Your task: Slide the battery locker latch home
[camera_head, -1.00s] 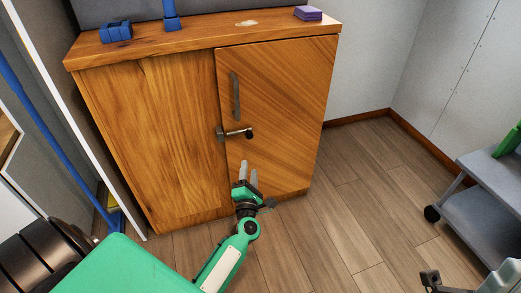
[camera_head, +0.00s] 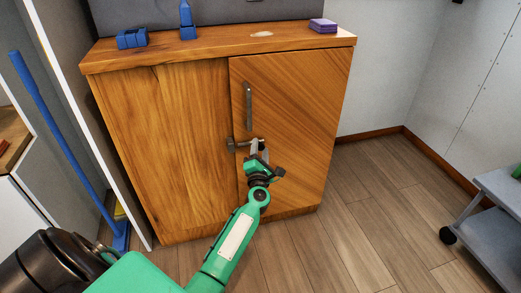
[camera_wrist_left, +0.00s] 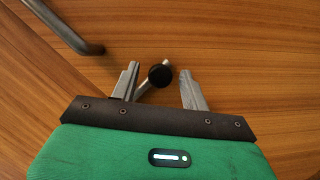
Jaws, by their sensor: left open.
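The wooden battery locker (camera_head: 170,140) stands against the wall, its right-hand door (camera_head: 300,120) closed. The latch (camera_head: 238,144) is a metal bolt with a dark knob at the door's left edge, below a vertical handle (camera_head: 248,105). My left gripper (camera_head: 259,147) is at the latch, partly covering it. Whether a finger touches the knob I cannot tell. My right gripper is not in view.
Blue items (camera_head: 132,38) and a purple block (camera_head: 323,25) lie on the locker top. A blue pole (camera_head: 65,150) leans at the left. A grey wheeled cart (camera_head: 490,220) stands at the right. The floor between is clear.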

